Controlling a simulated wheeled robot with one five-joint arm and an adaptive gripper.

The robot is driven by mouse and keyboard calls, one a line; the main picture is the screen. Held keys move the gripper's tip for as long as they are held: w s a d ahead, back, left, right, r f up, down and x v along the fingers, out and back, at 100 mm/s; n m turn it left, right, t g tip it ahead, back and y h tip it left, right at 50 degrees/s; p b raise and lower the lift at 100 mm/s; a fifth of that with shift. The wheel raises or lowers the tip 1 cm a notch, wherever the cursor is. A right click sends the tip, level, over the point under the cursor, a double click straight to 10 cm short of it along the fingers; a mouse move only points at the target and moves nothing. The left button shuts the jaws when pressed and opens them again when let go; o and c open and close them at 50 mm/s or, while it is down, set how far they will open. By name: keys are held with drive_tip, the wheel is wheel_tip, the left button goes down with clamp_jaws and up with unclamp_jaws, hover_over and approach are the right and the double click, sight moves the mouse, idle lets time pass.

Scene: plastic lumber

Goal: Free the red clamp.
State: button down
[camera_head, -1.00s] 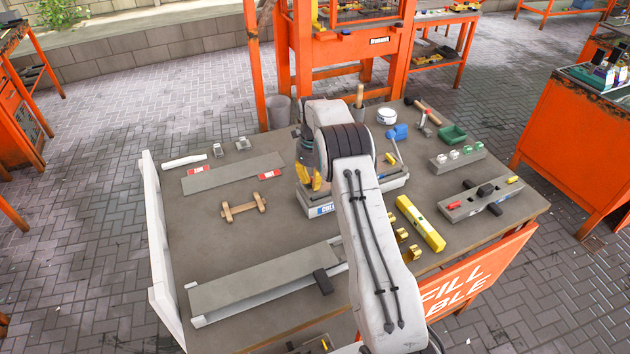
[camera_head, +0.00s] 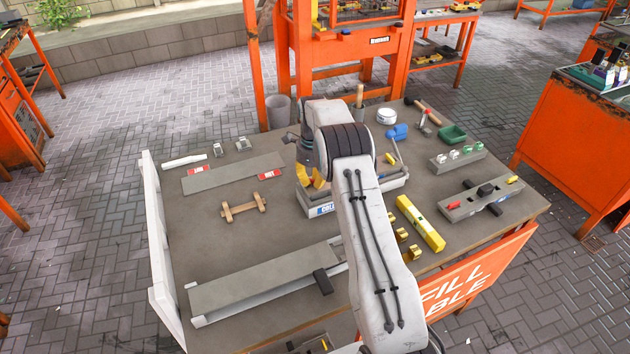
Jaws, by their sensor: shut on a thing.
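My gripper (camera_head: 311,178), with yellow fingers, hangs over the left end of a grey box (camera_head: 320,207) with a blue and white label. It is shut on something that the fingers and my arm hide. A small red piece (camera_head: 454,205) sits at the left end of a grey block (camera_head: 467,212) at the right, apart from my gripper. A dark bar (camera_head: 487,190) lies across that block, and a yellow piece (camera_head: 512,180) is at its far end. Red and white pieces (camera_head: 198,170) (camera_head: 269,174) sit at both ends of a grey board (camera_head: 228,175). I cannot tell which red thing is the clamp.
A wooden piece (camera_head: 244,207) and a long grey plank (camera_head: 262,278) lie at left and front. A yellow level (camera_head: 421,223) and brass-coloured parts (camera_head: 402,235) are right of my arm. A green tray (camera_head: 453,134) and hammer (camera_head: 430,112) are behind. Bare tabletop shows around the wooden piece.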

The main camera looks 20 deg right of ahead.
drive_tip(key=n, duration=0.4)
drive_tip(key=shift+n, duration=0.4)
drive_tip(key=shift+a, duration=0.1)
drive_tip(key=shift+n, duration=1.8)
drive_tip(key=c, duration=1.1)
unclamp_jaws()
drive_tip(key=shift+r, duration=0.1)
